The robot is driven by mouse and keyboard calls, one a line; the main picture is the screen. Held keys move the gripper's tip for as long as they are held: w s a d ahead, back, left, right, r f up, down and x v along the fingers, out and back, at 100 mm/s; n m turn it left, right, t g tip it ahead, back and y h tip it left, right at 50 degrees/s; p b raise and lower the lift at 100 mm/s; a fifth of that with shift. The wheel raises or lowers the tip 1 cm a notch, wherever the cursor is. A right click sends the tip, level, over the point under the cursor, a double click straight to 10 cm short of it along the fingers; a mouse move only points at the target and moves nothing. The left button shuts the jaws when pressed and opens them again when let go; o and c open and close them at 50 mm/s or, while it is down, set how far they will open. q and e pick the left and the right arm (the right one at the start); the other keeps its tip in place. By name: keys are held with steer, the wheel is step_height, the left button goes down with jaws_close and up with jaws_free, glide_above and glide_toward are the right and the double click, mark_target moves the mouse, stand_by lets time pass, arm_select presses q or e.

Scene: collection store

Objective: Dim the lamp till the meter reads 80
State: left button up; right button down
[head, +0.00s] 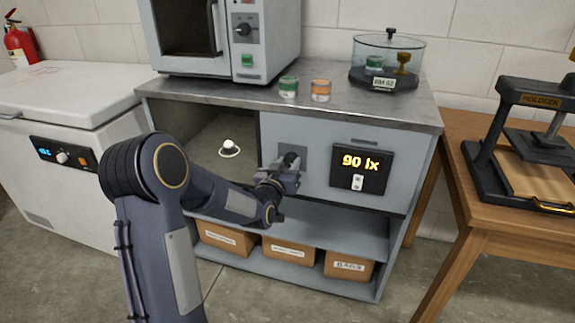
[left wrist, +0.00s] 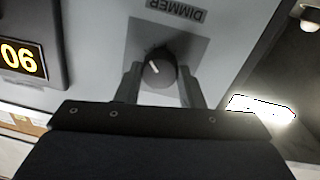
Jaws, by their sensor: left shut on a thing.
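The dimmer knob (left wrist: 158,72) is black with a white pointer mark, on a grey plate labelled DIMMER in the left wrist view. My left gripper (head: 287,170) is at the cabinet front, and its two fingers (left wrist: 160,85) are on either side of the knob, shut on it. The meter (head: 361,168) is a black panel to the right of the knob and reads 90 lx; part of it shows upside down in the left wrist view (left wrist: 22,58). The lamp (head: 229,146) glows white inside the open bay left of the knob. My right gripper is not in view.
A microwave-like oven (head: 225,40), two small jars (head: 320,92) and a glass desiccator (head: 388,62) stand on the cabinet top (head: 345,110). A chest freezer (head: 70,110) is at left. A press (head: 530,140) stands on a wooden table (head: 455,130) at right. Boxes (head: 290,251) fill the lower shelf.

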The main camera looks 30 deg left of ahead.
arm_select(q)
steer(key=b, duration=0.1)
steer(key=n+b, duration=0.1)
steer(key=b, duration=0.1)
steer(key=shift+f+n, duration=0.25)
steer(key=shift+n, duration=0.05)
steer(key=shift+r+n+b, duration=0.2)
steer(key=shift+n+b, duration=0.1)
steer(key=shift+b, duration=0.1)
steer(key=o, duration=1)
steer(key=s+d+p, duration=0.1)
steer(key=s, duration=0.6)
steer(key=shift+s+d, duration=0.2)
steer(key=shift+s, duration=0.2)
